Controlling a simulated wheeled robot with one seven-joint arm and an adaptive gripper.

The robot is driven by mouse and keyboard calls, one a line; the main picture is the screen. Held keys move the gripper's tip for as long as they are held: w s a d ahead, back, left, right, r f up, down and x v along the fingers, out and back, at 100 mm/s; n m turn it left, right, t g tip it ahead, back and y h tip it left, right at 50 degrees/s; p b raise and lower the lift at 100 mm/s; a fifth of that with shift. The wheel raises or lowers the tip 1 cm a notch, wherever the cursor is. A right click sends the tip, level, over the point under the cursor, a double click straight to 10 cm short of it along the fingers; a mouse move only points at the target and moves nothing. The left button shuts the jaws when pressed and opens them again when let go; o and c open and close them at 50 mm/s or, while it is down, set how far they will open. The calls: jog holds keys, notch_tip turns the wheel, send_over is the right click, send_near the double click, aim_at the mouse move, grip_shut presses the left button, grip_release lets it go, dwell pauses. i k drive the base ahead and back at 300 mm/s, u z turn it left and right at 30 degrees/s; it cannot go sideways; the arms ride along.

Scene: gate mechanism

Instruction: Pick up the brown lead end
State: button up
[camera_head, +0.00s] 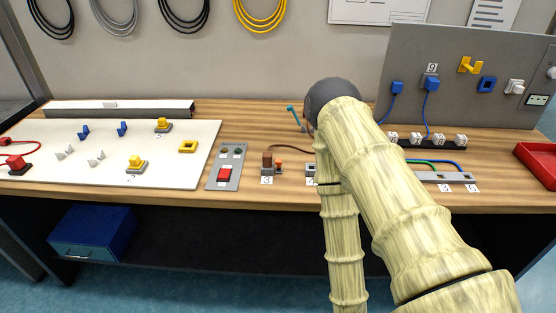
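A brown plug (267,160), the visible end of a brown lead (295,147), stands upright at a small block with an orange part beside it, above a label reading 3. The lead runs right from the plug and goes out of sight behind my arm. Whether the lead has another end behind the arm cannot be seen. My pale, wood-patterned arm reaches up over the bench to the right of the plug and ends in a dark grey rounded joint. My gripper does not show; the arm hides that area.
A white board (60,150) with yellow, blue and white parts lies left. A grey panel with a red switch (224,174) stands close left of the plug. At right are an upright grey panel (460,50), blue leads, a socket strip (446,177) and a red tray (540,153).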

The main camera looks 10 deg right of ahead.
aim_at(266, 156)
jog(key=z, duration=1.2)
jog(key=k, duration=0.45)
jog(key=z, duration=0.5)
jog(key=i, duration=0.7)
jog(key=u, duration=0.65)
jog(key=i, duration=0.55)
jog(key=u, duration=0.5)
